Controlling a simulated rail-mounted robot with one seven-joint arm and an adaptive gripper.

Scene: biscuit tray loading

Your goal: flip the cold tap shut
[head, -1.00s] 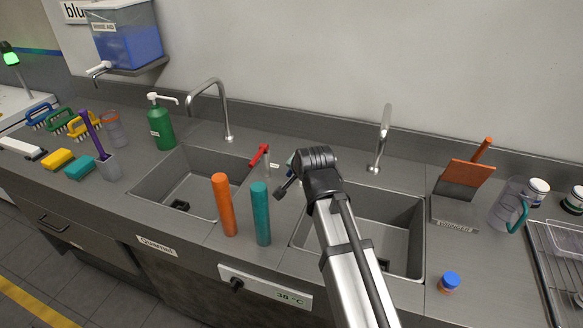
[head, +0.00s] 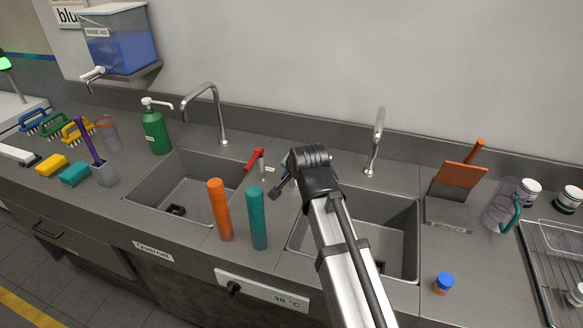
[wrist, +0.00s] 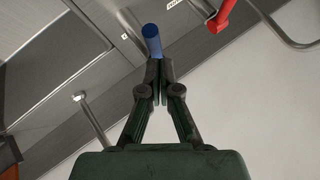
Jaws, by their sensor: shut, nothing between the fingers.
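The cold tap's blue lever (wrist: 152,40) shows at the top middle of the wrist view. My gripper (wrist: 158,70) is shut and empty, its fingertips right at the near end of the lever; I cannot tell whether they touch it. In the head view my gripper (head: 279,188) is a small dark shape left of my arm's bend, over the strip between the two sinks, and the blue lever is hidden there. The red-handled tap (head: 254,160) stands left of my gripper, and its red lever (wrist: 222,15) also shows in the wrist view.
An orange cylinder (head: 219,211) and a teal cylinder (head: 257,218) stand upright in front of the taps. The left sink (head: 160,190) and right sink (head: 402,240) flank them. A curved spout (head: 379,140) rises behind the right sink, another (head: 215,105) behind the left.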

